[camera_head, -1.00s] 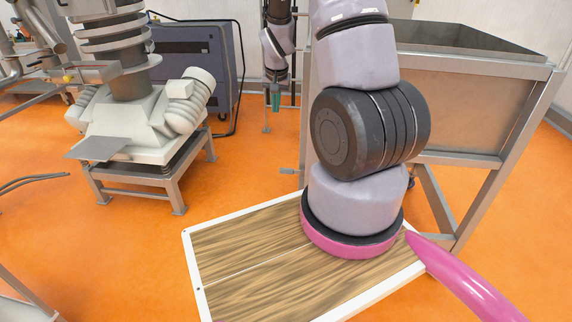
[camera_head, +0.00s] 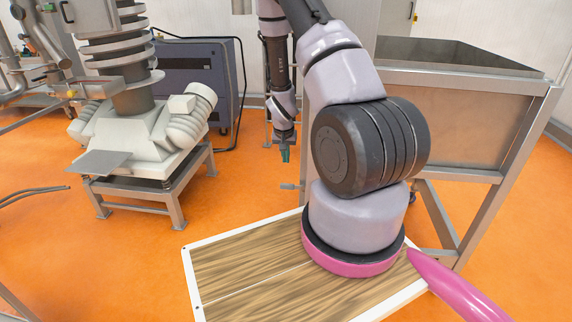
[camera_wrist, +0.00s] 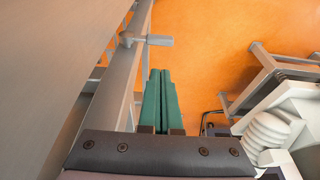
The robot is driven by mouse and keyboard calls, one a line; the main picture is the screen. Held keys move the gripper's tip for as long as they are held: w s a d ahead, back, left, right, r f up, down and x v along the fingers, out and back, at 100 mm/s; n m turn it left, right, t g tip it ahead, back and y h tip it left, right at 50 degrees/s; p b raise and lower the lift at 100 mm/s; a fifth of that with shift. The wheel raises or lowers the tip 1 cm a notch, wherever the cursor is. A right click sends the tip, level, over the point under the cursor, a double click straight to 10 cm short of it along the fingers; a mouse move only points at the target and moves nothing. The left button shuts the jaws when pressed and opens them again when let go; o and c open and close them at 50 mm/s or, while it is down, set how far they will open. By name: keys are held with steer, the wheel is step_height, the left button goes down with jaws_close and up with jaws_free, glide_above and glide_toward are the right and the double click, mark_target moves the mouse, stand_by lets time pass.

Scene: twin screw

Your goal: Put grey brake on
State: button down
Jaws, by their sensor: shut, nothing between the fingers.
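A small grey lever, which looks like the brake (camera_head: 290,186), sticks out to the left from the leg of the metal hopper's stand. It also shows in the wrist view (camera_wrist: 152,40), at the top, joined to the grey stand leg. My gripper (camera_head: 285,156) points down, above the lever and apart from it in the head view. In the wrist view its green fingers (camera_wrist: 161,72) are together with nothing between them. Their tips lie below the lever in that picture. I cannot tell the exact gap or which way the lever is set.
The metal hopper (camera_head: 450,110) on its stand is at the right, close beside my arm. A machine with a ringed column (camera_head: 125,130) stands on a low frame at the left. A dark blue cabinet (camera_head: 190,80) is behind. Orange floor (camera_head: 235,190) is open between them.

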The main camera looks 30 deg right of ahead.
mark_target(284, 185)
steer(key=x, duration=0.8)
steer(key=s+x, duration=0.1)
steer(key=x, duration=0.3)
steer(key=shift+a+f, duration=0.15)
steer(key=shift+a, duration=0.25)
steer(key=shift+w+a+f+g+h, duration=0.2)
steer(key=shift+f+g+h, duration=0.1)
steer(key=shift+f+g, duration=0.1)
steer(key=shift+w+a+f+n+g+h, duration=0.1)
steer(key=shift+a+f+n+g+h, duration=0.25)
steer(key=shift+f+h, duration=0.4)
step_height(284, 185, down, 9)
steer(key=s+d+g+h, duration=0.1)
steer(key=d+g+h, duration=0.1)
steer(key=h, duration=0.2)
steer(key=shift+s+d, duration=0.2)
steer(key=shift+s, duration=0.05)
steer(key=shift+d+n+g, duration=0.1)
steer(key=shift+n+g, duration=0.15)
